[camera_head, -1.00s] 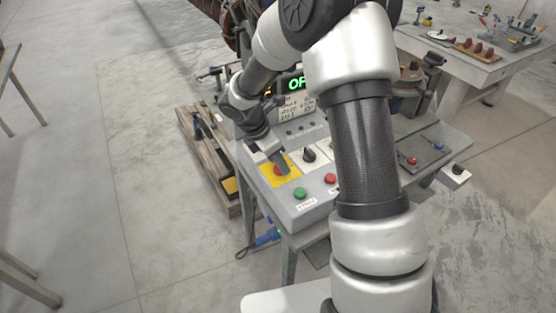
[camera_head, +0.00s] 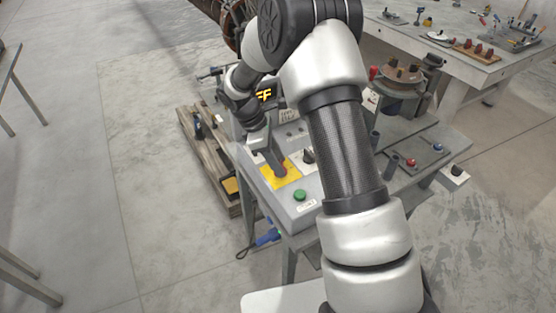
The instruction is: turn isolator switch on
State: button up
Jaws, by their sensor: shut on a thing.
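The isolator switch, a red knob (camera_head: 283,169) on a yellow plate (camera_head: 287,180), sits at the left of the grey control panel (camera_head: 291,211). My gripper (camera_head: 279,166) points down at the yellow plate and is shut on the red knob. The fingers hide most of the knob, so its exact angle cannot be told. A display (camera_head: 265,96) behind my wrist shows orange letters, of which "FF" can be read.
A green button (camera_head: 299,195) and a black knob (camera_head: 308,156) are close to my gripper. My arm hides the panel's right part. A wooden pallet (camera_head: 212,160) lies on the floor at left. Other benches stand at right and back.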

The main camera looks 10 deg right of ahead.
jog(key=m+g, duration=0.1)
jog(key=m, duration=0.2)
jog(key=m+g+y, duration=0.1)
jog(key=m, duration=0.1)
jog(key=shift+w+d+m+p, duration=0.1)
jog(key=shift+w+m+p, duration=0.1)
jog(key=shift+m+p, duration=0.15)
jog(key=m+y, duration=0.1)
jog(key=m, duration=0.2)
jog(key=m+g+y, duration=0.1)
jog(key=m, duration=0.2)
jog(key=shift+w+d, duration=0.1)
jog(key=shift+d, duration=0.05)
jog(key=o, duration=1.1)
jog(key=shift+r, duration=0.15)
jog(key=p+v, duration=0.1)
jog(key=v, duration=1.6)
jog(key=shift+w, duration=0.25)
